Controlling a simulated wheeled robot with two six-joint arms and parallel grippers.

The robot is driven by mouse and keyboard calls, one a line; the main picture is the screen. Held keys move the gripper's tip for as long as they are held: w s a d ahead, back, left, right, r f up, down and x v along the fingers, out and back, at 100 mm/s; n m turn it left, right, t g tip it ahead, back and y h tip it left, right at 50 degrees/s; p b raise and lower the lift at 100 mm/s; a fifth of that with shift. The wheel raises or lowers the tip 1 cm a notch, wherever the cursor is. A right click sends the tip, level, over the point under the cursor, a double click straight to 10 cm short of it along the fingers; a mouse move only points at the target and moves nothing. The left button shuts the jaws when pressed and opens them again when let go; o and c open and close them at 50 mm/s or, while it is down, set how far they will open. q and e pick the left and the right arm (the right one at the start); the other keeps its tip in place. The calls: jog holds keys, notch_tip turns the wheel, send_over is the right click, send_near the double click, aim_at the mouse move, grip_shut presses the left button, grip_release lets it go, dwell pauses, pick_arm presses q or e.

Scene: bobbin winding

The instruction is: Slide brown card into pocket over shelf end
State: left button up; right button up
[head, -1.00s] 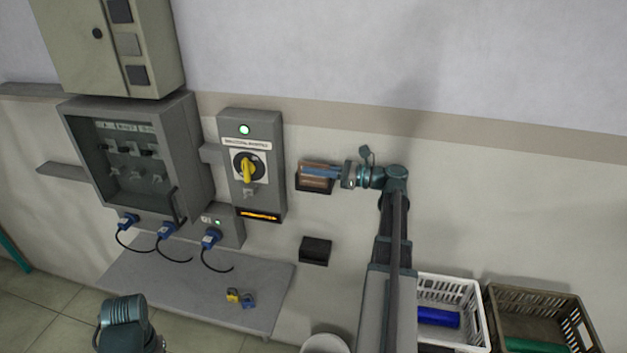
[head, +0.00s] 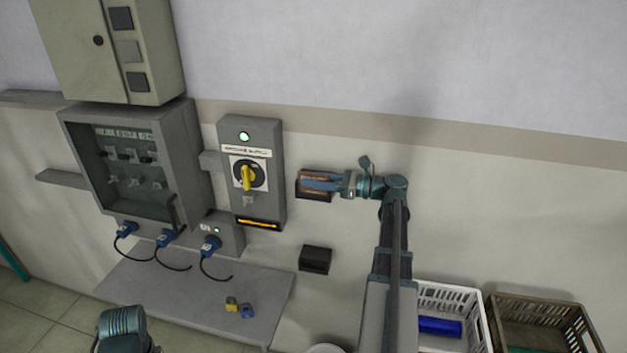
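The brown card (head: 314,194) sits at a dark wall pocket (head: 302,192), right of the switch box. Only the pocket's dark edges show around the card. My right gripper (head: 306,182) is in front of the card, reaching in from the right. Its two blue fingers look spread, with brown showing between them. The fingers hide part of the card, and I cannot tell how deep it sits. A second dark pocket (head: 315,260) is on the wall below, near the right end of the grey shelf (head: 185,300). My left gripper is out of view; only its arm shows at bottom left.
The switch box (head: 268,190) with a yellow knob is just left of the card. Small yellow and blue padlocks (head: 239,308) lie on the shelf. A white crate (head: 470,300) and a brown crate (head: 550,310) stand at lower right. The wall right of my arm is bare.

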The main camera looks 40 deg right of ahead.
jog(key=v, duration=1.4)
jog(key=shift+w+d, duration=0.2)
jog(key=shift+w, duration=0.05)
